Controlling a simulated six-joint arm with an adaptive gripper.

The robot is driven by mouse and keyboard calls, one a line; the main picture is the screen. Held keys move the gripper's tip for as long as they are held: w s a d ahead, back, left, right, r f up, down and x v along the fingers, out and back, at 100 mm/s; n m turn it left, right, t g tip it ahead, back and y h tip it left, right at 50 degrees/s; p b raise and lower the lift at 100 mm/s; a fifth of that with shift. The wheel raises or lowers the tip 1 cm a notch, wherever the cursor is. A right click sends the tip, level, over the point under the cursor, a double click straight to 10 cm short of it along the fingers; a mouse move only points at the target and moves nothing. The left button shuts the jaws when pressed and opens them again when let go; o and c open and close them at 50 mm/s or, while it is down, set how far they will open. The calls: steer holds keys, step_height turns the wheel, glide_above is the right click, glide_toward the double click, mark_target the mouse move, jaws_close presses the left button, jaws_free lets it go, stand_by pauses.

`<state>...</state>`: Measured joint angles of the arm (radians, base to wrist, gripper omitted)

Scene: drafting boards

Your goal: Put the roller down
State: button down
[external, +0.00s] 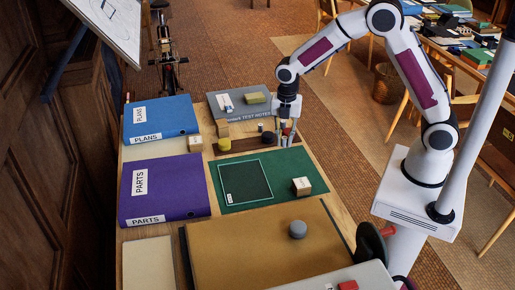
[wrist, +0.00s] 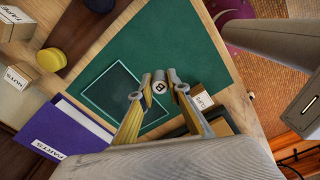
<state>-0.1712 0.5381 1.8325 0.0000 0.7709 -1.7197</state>
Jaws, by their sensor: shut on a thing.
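My gripper (external: 285,134) is over the back right of the board, by the wooden tray. In the wrist view its fingers (wrist: 160,90) are closed around a small pale cylinder with a dark mark on its end, which looks like the roller (wrist: 158,86). In the external view the fingers and arm largely hide the roller. A green mat (external: 288,162) lies in front of the gripper and also shows in the wrist view (wrist: 190,50). A dark rectangle with a pale outline (external: 245,182) is on the mat, left of its middle.
A small labelled box (external: 302,186) stands on the mat's right. A yellow round piece (external: 224,145) and a dark piece (external: 268,138) are near the wooden tray (external: 243,146). Blue (external: 160,118) and purple (external: 165,188) binders line the left. A grey knob (external: 297,229) sits on the brown board.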

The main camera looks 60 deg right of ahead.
steer(key=shift+s+a+f, duration=0.1)
steer(key=shift+a+f, duration=0.25)
steer(key=shift+a, duration=0.05)
glide_above(251, 175)
steer(key=s+d, duration=0.3)
step_height(251, 175, down, 2)
steer(key=shift+m, duration=0.7)
steer(key=w+a, duration=0.1)
steer(key=w+a+r, duration=0.1)
steer(key=w, duration=0.1)
steer(key=shift+a+r, duration=0.25)
steer(key=shift+a, duration=0.15)
steer(key=shift+f, duration=2)
